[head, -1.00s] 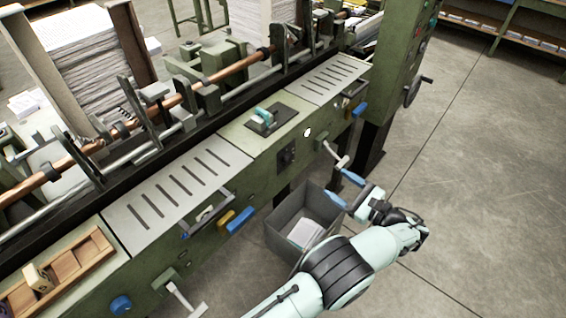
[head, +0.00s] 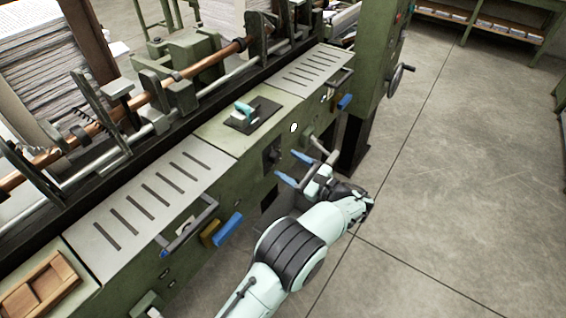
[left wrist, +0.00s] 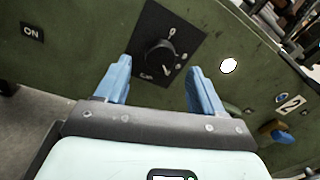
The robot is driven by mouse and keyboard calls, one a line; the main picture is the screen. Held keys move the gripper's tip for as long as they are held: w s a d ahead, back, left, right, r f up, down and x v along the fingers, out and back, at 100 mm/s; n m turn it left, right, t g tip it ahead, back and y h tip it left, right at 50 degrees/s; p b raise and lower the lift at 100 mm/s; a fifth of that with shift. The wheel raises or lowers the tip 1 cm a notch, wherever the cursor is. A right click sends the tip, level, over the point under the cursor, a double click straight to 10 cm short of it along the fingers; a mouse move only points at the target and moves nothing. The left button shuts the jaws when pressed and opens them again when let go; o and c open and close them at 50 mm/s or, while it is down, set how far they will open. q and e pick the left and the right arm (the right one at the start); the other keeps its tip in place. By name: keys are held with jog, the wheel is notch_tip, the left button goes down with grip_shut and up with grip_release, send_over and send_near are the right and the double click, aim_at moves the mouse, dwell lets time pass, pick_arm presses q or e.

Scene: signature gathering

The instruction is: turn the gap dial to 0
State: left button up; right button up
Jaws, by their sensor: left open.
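The gap dial (left wrist: 160,54) is a round black knob on a black square plate on the green machine front. In the left wrist view a 0 shows above the knob, and the plate's lettering lies at its lower left. A pale mark shows at the knob's lower right edge. The dark plate (head: 271,153) also shows in the head view, its markings too small to read. My left gripper (head: 292,167) is open and empty, its blue fingers (left wrist: 160,84) on either side of the dial in the picture and apart from the plate. My right gripper is out of view.
A white round spot (left wrist: 228,66) is beside the dial, with an ON label (left wrist: 32,33) on the other side. A blue-ended handle (head: 229,228) and a grey crank (head: 318,143) stick out from the machine front. Open concrete floor (head: 470,170) lies to the right.

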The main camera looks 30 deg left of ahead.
aim_at(278, 159)
pick_arm(q)
jog(key=shift+w+a, duration=0.15)
jog(key=shift+a, duration=0.65)
jog(key=shift+w+a, duration=0.1)
jog(key=shift+a, duration=0.7)
jog(key=c, duration=1.1)
jog(key=shift+o, duration=0.2)
